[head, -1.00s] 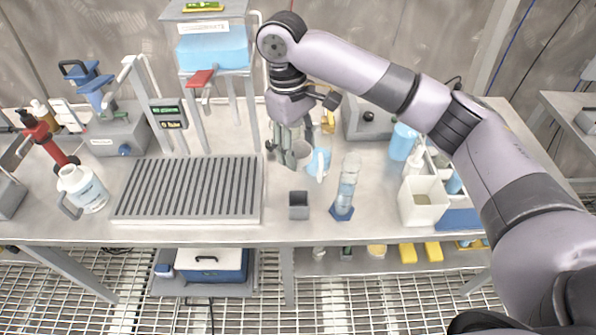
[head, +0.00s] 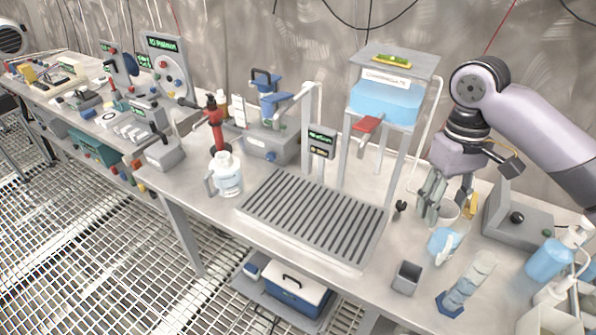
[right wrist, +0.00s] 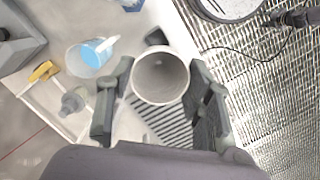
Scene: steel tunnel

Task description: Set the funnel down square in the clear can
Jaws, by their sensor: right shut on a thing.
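My right gripper (head: 446,204) is shut on the funnel (head: 446,214), a pale grey round piece, above the bench. In the right wrist view the funnel (right wrist: 160,82) sits with its wide mouth facing the camera, between the two dark fingers of the gripper (right wrist: 160,100). A see-through vessel with blue in it, which looks like the clear can (head: 441,246), stands just in front of the gripper; a white piece shows at its side. It also shows in the right wrist view (right wrist: 84,60), left of the funnel and apart from it. My left gripper is out of view.
A small grey square cup (head: 406,278) and a clear cylinder on a blue foot (head: 470,284) stand near the front edge. A slatted drain tray (head: 315,218) lies left.

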